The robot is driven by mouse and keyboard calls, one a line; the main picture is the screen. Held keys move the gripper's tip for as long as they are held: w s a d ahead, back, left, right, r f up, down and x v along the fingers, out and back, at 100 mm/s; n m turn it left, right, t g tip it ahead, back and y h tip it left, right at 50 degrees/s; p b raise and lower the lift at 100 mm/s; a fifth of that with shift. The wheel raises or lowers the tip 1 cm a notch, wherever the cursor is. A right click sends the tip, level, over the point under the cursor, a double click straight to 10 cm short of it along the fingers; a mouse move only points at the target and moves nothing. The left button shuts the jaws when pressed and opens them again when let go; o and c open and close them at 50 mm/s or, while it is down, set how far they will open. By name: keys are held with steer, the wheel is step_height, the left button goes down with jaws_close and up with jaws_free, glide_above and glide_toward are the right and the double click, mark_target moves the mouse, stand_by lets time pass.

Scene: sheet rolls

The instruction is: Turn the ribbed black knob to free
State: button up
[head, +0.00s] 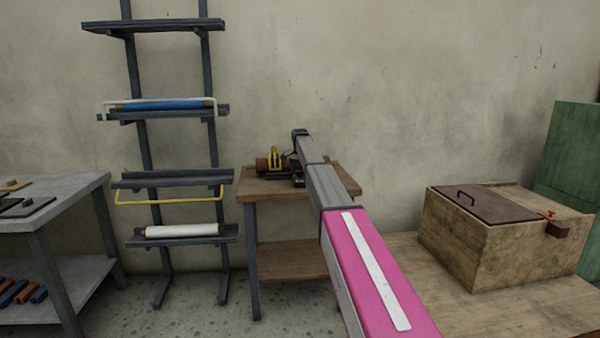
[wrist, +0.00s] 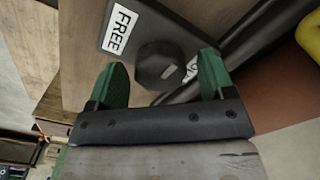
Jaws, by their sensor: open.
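The black knob (wrist: 157,62) shows in the wrist view between the two green fingertips of my gripper (wrist: 163,77). My gripper is open, with one finger on each side of the knob; I cannot tell whether either finger touches it. The knob has a white mark on its face, pointing to the lower right. A white label reading FREE (wrist: 121,30) is on the dark plate (wrist: 150,20) to the upper left of the knob. Another white label, mostly hidden by the right finger, lies right of the knob. In the head view my arm hides the knob.
A small wooden table (head: 250,187) carries a machine with a yellow part (head: 274,158). A rack (head: 140,180) with rolls stands to its left. A wooden box (head: 480,245) with a dark lid sits on a bench at the right. A grey table (head: 50,190) is at the far left.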

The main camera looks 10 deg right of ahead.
steer(key=c, duration=0.9)
steer(key=n, duration=0.4)
steer(key=shift+n, duration=0.4)
steer(key=n, duration=0.4)
steer(key=shift+n, duration=0.3)
steer(key=n, duration=0.4)
steer(key=shift+n, duration=2.5)
